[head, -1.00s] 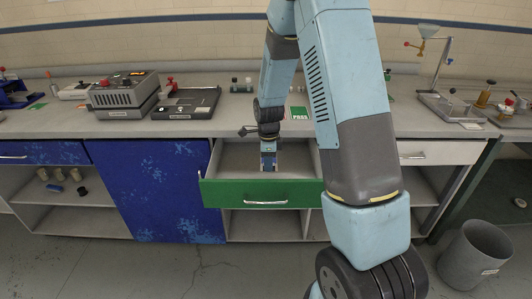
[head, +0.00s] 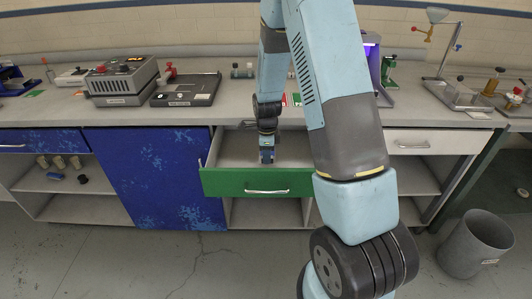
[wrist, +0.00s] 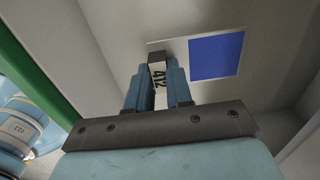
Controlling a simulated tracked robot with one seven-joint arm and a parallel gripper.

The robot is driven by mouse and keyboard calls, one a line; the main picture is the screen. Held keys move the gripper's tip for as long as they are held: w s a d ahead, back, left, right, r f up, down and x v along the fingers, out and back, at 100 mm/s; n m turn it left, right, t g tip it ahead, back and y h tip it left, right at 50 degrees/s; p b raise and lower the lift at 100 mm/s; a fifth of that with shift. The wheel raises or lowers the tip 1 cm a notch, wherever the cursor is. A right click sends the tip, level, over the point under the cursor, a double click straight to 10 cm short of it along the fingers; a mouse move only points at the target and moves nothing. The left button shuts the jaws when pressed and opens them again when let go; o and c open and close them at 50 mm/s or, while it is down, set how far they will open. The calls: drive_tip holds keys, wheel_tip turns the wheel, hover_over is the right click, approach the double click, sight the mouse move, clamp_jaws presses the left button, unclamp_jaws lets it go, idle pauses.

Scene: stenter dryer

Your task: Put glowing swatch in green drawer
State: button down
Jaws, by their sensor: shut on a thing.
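The green drawer (head: 230,181) is pulled open under the bench, with its green front facing me. My gripper (head: 267,157) points down inside it, near the drawer floor. In the wrist view my gripper (wrist: 158,82) is shut on a white-edged swatch card with a blue square (wrist: 216,57). Its white end, marked "412", is between the fingers. The card lies close to the drawer's pale floor; I cannot tell whether it touches. The green front also shows at the left of the wrist view (wrist: 40,70). The swatch cannot be made out in the head view.
A lamp box with a violet glow (head: 374,65) stands on the bench, partly behind my arm. A grey instrument (head: 122,83) and a black flat device (head: 186,90) stand at the left. A blue cabinet door (head: 155,180) adjoins the drawer. A bin (head: 474,243) stands at the right.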

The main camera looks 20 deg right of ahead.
drive_tip(key=shift+f, duration=2.65)
drive_tip(key=c, duration=0.9)
unclamp_jaws()
drive_tip(key=shift+c, duration=0.2)
